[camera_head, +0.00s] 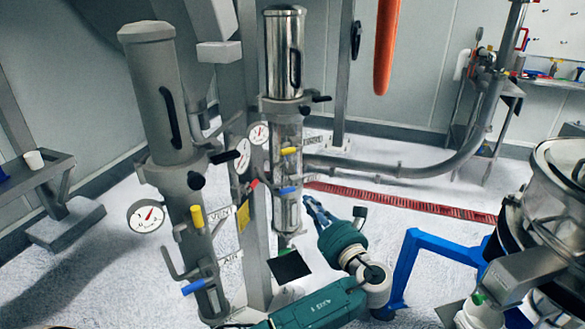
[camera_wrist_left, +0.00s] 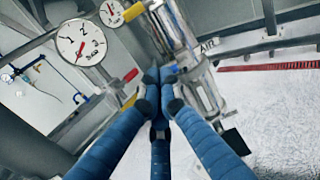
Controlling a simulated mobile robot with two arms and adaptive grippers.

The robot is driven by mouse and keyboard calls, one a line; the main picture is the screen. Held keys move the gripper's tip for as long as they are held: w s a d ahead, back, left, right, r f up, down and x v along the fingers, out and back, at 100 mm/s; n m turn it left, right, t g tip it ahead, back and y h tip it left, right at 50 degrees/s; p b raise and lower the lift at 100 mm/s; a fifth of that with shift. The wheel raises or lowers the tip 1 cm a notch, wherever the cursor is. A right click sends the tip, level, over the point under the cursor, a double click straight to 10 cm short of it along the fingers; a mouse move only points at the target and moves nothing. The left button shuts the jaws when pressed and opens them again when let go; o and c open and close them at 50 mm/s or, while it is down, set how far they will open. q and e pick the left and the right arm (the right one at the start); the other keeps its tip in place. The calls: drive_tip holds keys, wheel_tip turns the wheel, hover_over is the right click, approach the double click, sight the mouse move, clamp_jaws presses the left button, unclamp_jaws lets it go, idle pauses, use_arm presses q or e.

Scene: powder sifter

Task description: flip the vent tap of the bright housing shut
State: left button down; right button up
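My right gripper is out of view.
A dull grey housing (camera_head: 152,85) with its own yellow tap handle (camera_head: 197,216) and blue tap handle (camera_head: 194,286) stands at left. Gauges (camera_head: 258,134) and a red lever (camera_head: 252,186) are close by. A bent pipe (camera_head: 400,171) runs right. A blue frame (camera_head: 407,262) stands right of my arm.

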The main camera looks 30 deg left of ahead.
sight(288, 151)
use_arm(q)
drive_tip(key=shift+s+r, duration=0.15)
drive_tip(key=shift+r, duration=0.55)
drive_tip(key=w+a+r+p, duration=0.3)
drive_tip(key=w+a+r, duration=0.1)
drive_tip(key=a, duration=0.5)
drive_tip(key=shift+w, duration=0.85)
drive_tip(key=shift+a+r, duration=0.1)
drive_tip(key=shift+w, duration=0.15)
